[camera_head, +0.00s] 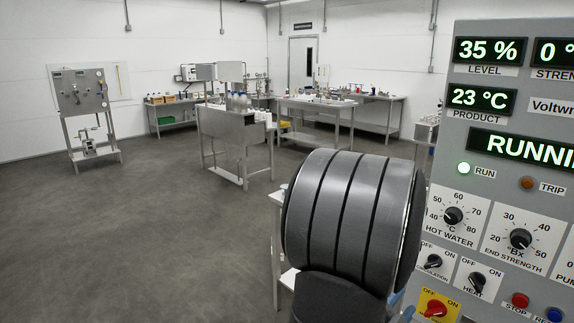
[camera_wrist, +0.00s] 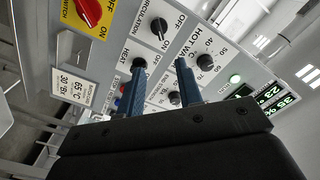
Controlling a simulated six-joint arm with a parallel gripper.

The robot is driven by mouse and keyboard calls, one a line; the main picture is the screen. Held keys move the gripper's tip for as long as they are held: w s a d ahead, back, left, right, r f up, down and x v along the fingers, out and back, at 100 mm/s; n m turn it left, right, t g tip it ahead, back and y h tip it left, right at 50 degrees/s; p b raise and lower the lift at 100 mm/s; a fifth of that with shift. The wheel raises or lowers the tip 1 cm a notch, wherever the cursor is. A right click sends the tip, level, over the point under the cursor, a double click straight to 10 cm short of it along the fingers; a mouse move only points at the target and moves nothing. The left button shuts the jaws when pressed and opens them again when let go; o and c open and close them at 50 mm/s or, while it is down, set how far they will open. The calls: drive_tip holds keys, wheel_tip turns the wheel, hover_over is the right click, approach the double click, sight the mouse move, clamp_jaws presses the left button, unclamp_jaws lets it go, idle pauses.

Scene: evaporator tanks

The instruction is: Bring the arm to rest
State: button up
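My gripper (camera_wrist: 161,66) shows in the wrist view with its two blue fingers apart and nothing between them. Its fingertips are in front of the control panel (camera_wrist: 215,20), near the heat knob (camera_wrist: 138,66) and the hot water knob (camera_wrist: 204,62); I cannot tell whether they touch it. In the head view my dark arm link hides most of the gripper. The grey panel (camera_head: 484,185) stands at the right. Its displays read level 35 %, product 23 °C and "RUNNI…", partly cut off. The green run lamp (camera_head: 464,168) is lit.
The panel also carries a red switch on a yellow plate (camera_head: 436,308), a circulation knob (camera_head: 432,261), and red (camera_head: 520,299) and blue (camera_head: 555,314) buttons. A steel bench (camera_head: 237,135) stands mid-room, with more benches behind. The floor (camera_head: 130,230) at left is clear.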

sight(431, 266)
drive_tip(key=x, duration=1.6)
drive_tip(key=shift+w+d+f, duration=0.15)
drive_tip(key=shift+w+d, duration=0.15)
drive_tip(key=shift+s+a+n, duration=0.1)
drive_tip(key=shift+n, duration=0.8)
drive_tip(key=n, duration=0.3)
drive_tip(key=shift+n, duration=2.3)
drive_tip(key=shift+o, duration=0.2)
